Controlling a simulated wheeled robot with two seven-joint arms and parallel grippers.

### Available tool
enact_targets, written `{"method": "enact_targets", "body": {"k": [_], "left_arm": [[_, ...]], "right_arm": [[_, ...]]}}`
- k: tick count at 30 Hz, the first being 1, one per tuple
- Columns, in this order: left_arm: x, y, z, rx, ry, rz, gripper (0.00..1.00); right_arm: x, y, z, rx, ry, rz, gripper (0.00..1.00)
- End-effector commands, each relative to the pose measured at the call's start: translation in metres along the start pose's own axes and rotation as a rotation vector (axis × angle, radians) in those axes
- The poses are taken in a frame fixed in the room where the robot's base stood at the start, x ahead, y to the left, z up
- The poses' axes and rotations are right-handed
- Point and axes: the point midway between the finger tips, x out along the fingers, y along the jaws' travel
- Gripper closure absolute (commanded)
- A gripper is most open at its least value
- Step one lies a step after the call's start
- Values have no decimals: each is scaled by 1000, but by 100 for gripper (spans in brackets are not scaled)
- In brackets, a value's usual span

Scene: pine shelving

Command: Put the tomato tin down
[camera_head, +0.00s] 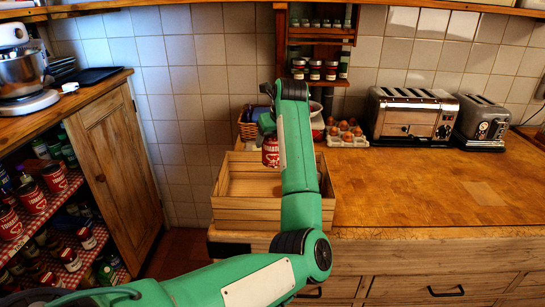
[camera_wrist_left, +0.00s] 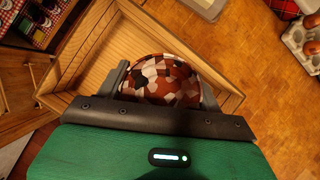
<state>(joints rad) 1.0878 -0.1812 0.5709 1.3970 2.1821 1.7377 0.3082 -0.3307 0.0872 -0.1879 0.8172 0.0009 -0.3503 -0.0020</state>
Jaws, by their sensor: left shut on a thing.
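The tomato tin (camera_head: 270,152) is red with a white label and hangs upright-looking below my left gripper (camera_head: 268,125) in the head view. In the left wrist view its rounded, patchy red, white and dark surface (camera_wrist_left: 160,80) sits between the two fingers of my left gripper (camera_wrist_left: 163,88), which are shut on it. The tin is over the open wooden crate (camera_head: 250,213), whose rim (camera_wrist_left: 85,45) shows around it in the wrist view. My forearm hides the crate's right part. I cannot tell the tin's height above the crate floor. My right gripper is out of view.
The crate stands at the left end of the wooden counter (camera_head: 430,190). Behind it are a basket (camera_head: 248,130), an egg tray (camera_head: 345,138), and two toasters (camera_head: 412,115) (camera_head: 482,122). The counter right of the crate is clear. Left shelves hold several similar red tins (camera_head: 32,198).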

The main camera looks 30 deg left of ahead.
Motion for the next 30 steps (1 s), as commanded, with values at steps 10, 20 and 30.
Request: {"method": "enact_targets", "body": {"k": [10,20,30], "left_arm": [[30,0,-17,-2,-3,-1,71],[61,0,-34,-2,-3,-1,71],[65,0,-37,-2,-2,-3,71]], "right_arm": [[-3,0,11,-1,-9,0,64],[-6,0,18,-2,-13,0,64],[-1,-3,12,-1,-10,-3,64]]}}
